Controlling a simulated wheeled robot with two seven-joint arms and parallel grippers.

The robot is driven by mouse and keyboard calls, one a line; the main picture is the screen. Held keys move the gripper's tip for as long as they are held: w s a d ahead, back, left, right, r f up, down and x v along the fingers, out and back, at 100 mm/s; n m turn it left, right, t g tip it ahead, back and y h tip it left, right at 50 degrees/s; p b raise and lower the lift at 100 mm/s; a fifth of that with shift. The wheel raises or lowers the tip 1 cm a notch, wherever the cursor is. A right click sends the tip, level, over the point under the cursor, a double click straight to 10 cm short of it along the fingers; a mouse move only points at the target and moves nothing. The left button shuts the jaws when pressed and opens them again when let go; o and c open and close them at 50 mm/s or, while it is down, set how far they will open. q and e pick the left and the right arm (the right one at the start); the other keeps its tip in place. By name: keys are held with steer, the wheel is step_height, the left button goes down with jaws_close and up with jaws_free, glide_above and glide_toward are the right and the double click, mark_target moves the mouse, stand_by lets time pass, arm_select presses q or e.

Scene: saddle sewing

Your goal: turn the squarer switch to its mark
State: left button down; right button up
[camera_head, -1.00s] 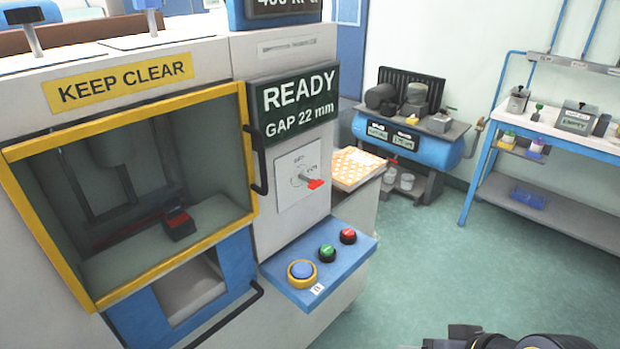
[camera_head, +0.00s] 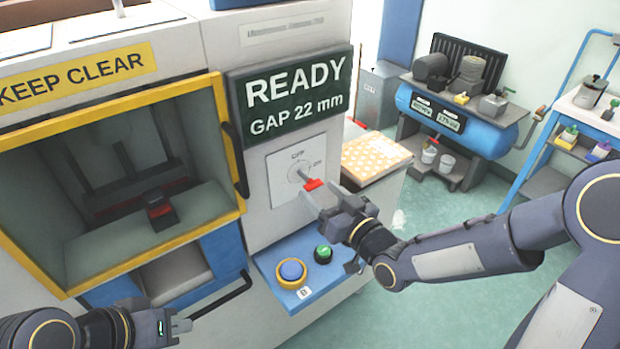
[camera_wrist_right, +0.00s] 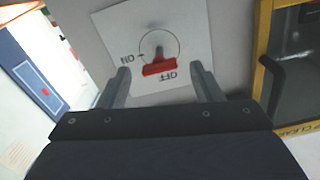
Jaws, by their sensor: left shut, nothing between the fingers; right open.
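The squarer switch is a red handle (camera_head: 313,185) on a short stem. It stands out from a white plate (camera_head: 285,188) marked OFF and ON, below the READY display. My right gripper (camera_head: 328,197) is open at the handle. In the right wrist view, the red handle (camera_wrist_right: 160,67) lies between the two spread fingers, with a gap on each side. The white plate (camera_wrist_right: 115,25) appears upside down there, with OFF beside the handle and ON to the left. I cannot tell exactly which mark it points to. My left gripper (camera_head: 178,326) is shut and empty at the lower left.
An orange-patterned board (camera_head: 375,157) lies to the right.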

mark_target(316, 188)
steer(key=p+x, duration=0.1)
steer(key=x, duration=0.4)
